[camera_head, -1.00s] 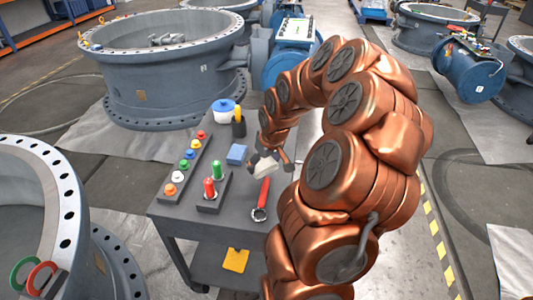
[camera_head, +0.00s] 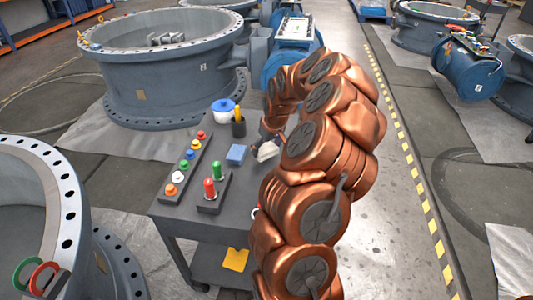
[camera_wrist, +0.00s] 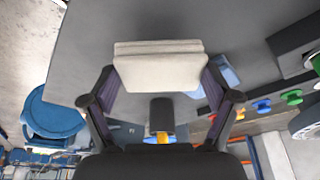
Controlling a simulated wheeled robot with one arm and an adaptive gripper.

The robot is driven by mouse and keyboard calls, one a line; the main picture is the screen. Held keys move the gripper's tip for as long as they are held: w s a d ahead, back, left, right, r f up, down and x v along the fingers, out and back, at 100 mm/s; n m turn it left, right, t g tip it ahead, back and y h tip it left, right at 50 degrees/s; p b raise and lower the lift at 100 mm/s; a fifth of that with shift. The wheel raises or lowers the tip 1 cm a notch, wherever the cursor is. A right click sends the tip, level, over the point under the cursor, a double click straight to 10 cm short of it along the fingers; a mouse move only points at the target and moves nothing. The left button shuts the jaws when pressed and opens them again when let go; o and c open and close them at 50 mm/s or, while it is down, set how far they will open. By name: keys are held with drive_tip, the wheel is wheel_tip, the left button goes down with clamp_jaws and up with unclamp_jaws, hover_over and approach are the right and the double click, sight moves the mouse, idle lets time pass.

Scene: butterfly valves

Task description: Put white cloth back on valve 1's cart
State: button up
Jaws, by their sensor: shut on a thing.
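The folded white cloth (camera_head: 267,151) is at the right side of the grey cart's top (camera_head: 238,186). In the wrist view the white cloth (camera_wrist: 160,68) lies between the two fingers of my gripper (camera_wrist: 160,84), which is shut on it. The grey cart top (camera_wrist: 95,45) fills much of the background there. I cannot tell whether the cloth touches the top. My gripper (camera_head: 270,137) is partly hidden by my arm in the head view.
A large valve (camera_head: 160,70) stands behind.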

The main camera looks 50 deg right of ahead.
sight(268, 150)
drive_tip(key=shift+f, duration=1.4)
drive_tip(key=shift+f, duration=0.15)
drive_tip(key=o, duration=1)
drive_tip(key=shift+c, duration=0.2)
